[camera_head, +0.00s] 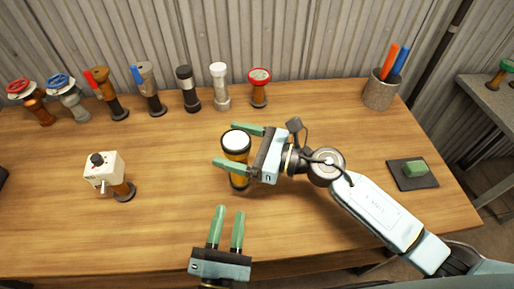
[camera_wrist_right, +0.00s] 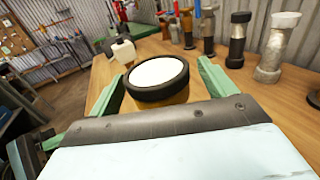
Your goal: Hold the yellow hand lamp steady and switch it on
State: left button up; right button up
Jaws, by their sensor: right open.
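The yellow hand lamp (camera_head: 239,172) stands upright near the middle of the table, its black-rimmed white lens facing up. In the right wrist view the lamp's lens (camera_wrist_right: 158,72) is large and close. My right gripper (camera_head: 238,148) is open, with its green fingers on either side of the lamp. In the right wrist view (camera_wrist_right: 160,95) gaps show between the fingers and the lamp's rim. The switch is not visible. My left gripper (camera_head: 227,224) is low in the head view, empty, its fingers apart and pointing towards the back of the table, nearer the front edge than the lamp.
A white box-like fitting with a black knob (camera_head: 104,170) stands at the left. Several valves and fittings, one a red-topped one (camera_head: 259,88), line the back. A grey pen cup (camera_head: 380,91) stands at the back right. A green block (camera_head: 415,170) lies on a dark mat (camera_head: 400,183).

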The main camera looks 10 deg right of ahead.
jog(key=shift+x, duration=0.8)
jog(key=shift+c, duration=0.3)
jog(key=c, duration=1.2)
pick_arm(q)
grip_shut()
jog(key=shift+d, duration=0.15)
jog(key=shift+f, duration=0.1)
